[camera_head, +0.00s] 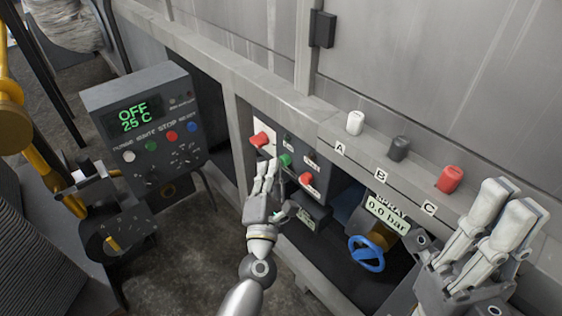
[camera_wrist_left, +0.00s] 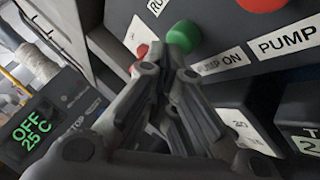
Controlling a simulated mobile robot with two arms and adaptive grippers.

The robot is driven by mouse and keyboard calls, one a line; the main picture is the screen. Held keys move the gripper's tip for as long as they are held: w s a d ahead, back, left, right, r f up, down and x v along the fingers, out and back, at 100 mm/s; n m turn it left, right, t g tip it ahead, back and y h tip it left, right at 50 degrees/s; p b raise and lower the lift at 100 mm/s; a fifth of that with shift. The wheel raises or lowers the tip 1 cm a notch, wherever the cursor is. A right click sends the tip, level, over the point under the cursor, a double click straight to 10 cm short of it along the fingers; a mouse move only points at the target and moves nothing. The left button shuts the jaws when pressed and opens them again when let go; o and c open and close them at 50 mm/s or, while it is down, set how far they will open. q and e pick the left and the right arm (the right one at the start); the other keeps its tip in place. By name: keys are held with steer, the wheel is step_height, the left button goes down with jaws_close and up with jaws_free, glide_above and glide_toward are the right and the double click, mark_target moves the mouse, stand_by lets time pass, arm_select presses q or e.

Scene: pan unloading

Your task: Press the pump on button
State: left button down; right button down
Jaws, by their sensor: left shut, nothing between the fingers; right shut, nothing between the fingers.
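The green pump on button (camera_head: 284,160) sits on the dark control panel in the head view. In the left wrist view the green button (camera_wrist_left: 184,36) is just above my fingertips, beside the PUMP ON label (camera_wrist_left: 222,62). My left gripper (camera_head: 268,165) is shut and empty, its fingertips close to the left of the green button. I cannot tell whether they touch it. A red button (camera_head: 308,180), partly seen in the wrist view (camera_wrist_left: 262,3), is to the right of the green one. My right gripper (camera_head: 514,206) is shut and empty at the right.
A red switch (camera_head: 261,139) is up and left of the green button. White, dark and red capped items (camera_head: 355,122) stand on the ledge above. A blue valve wheel (camera_head: 366,253) and a SPRAY gauge (camera_head: 388,214) are lower right. A control box (camera_head: 145,120) reading OFF 25 C stands left.

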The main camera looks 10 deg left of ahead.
arm_select(q)
steer(key=shift+w+d, duration=0.1)
steer(key=shift+w, duration=0.05)
stand_by(0.5)
steer(key=shift+s+a, duration=0.55)
steer(key=shift+s, duration=0.2)
steer(key=s+a, duration=0.1)
steer(key=s, duration=0.1)
steer(key=s+a, duration=0.2)
steer(key=shift+p, duration=0.4)
stand_by(0.5)
